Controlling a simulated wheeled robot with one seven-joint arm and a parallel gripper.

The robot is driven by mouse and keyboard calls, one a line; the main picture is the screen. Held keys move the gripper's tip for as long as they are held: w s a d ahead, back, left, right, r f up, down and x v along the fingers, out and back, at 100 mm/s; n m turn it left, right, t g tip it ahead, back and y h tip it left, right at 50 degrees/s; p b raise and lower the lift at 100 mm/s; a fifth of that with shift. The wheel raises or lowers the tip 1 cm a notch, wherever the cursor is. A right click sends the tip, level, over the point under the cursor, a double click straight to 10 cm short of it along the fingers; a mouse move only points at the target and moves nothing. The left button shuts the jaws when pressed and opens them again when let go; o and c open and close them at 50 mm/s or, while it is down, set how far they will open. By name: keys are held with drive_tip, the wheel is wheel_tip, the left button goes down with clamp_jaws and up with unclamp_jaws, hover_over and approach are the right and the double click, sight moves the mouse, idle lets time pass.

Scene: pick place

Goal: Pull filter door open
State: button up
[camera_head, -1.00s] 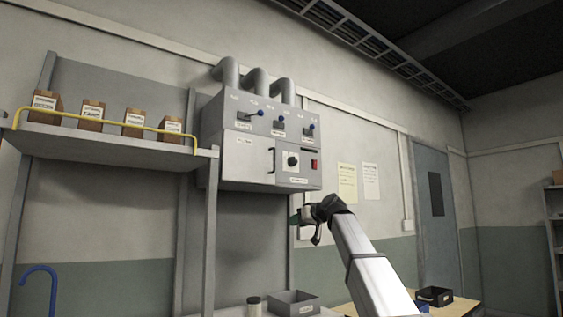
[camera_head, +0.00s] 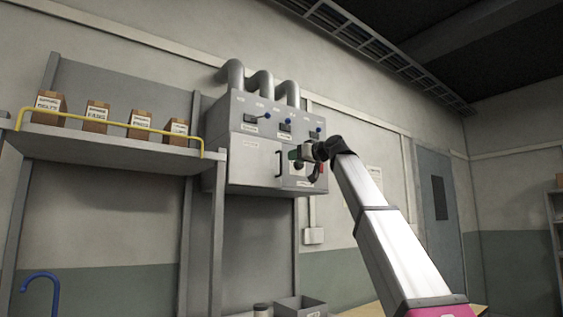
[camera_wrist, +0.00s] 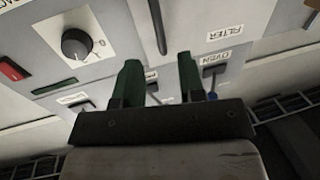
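The filter door (camera_head: 250,160) is a light grey panel on the front of the wall cabinet, and it looks shut. Its upright black handle (camera_head: 279,162) is on the door's right edge. In the wrist view the handle (camera_wrist: 157,25) shows as a dark bar at the top, and the door (camera_wrist: 190,22) bears a FILTER label. My gripper (camera_head: 298,156) is in front of the cabinet, just right of the handle in the head view. In the wrist view my gripper (camera_wrist: 159,78) has its green fingers apart with nothing between them. The handle lies beyond the fingertips, roughly in line with the gap.
A rotary knob (camera_wrist: 76,46) and a red switch (camera_wrist: 12,70) are on the panel beside the door. Levers with blue knobs (camera_head: 285,127) line the cabinet above. A shelf (camera_head: 120,151) with boxes stands to the left. A grey bin (camera_head: 300,306) is below.

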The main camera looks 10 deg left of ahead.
sight(281, 171)
drive_tip(key=x, duration=0.8)
drive_tip(key=shift+w+f, duration=0.1)
clamp_jaws()
